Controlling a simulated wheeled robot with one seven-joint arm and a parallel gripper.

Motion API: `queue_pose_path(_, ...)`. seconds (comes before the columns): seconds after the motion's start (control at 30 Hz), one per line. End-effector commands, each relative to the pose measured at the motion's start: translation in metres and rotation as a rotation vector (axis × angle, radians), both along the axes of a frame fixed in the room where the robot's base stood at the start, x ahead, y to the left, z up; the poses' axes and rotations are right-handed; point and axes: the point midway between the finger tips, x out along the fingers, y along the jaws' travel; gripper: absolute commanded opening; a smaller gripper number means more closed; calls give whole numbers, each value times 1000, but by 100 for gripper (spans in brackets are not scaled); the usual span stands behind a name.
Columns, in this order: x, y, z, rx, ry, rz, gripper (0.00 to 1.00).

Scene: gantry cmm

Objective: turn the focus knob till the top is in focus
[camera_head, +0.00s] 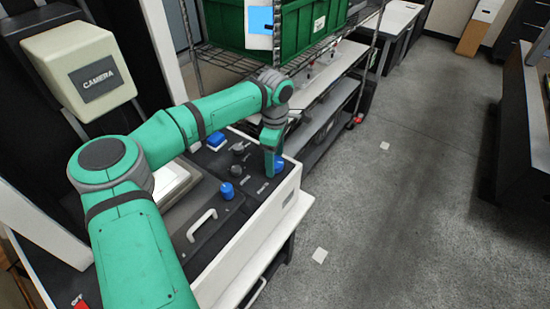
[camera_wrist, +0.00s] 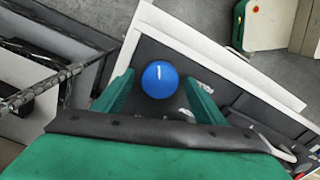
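A round blue knob (camera_wrist: 160,79) with a white mark line lies between the two green fingers of my gripper (camera_wrist: 159,82) in the wrist view. The fingers are open, with a gap on each side of the knob. In the head view my gripper (camera_head: 272,162) points down at the right end of the dark control panel (camera_head: 200,232), and part of this blue knob (camera_head: 279,164) shows beside it. A second blue knob (camera_head: 227,190) stands nearer on the panel. The panel lettering is too small to read. No focus picture can be made out.
A box marked CAMERA (camera_head: 84,72) hangs at the upper left. A wire rack with a green crate (camera_head: 312,28) stands behind. The floor at right is mostly clear.

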Motion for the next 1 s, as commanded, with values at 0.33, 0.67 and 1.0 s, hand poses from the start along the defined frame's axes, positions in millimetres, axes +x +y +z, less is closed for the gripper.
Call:
queue_pose_path(0.33,1,1,14,2,-2,1,65)
queue_pose_path(0.67,1,1,73,1,-3,1,65)
queue_pose_path(1.0,0,0,107,1,0,0,65)
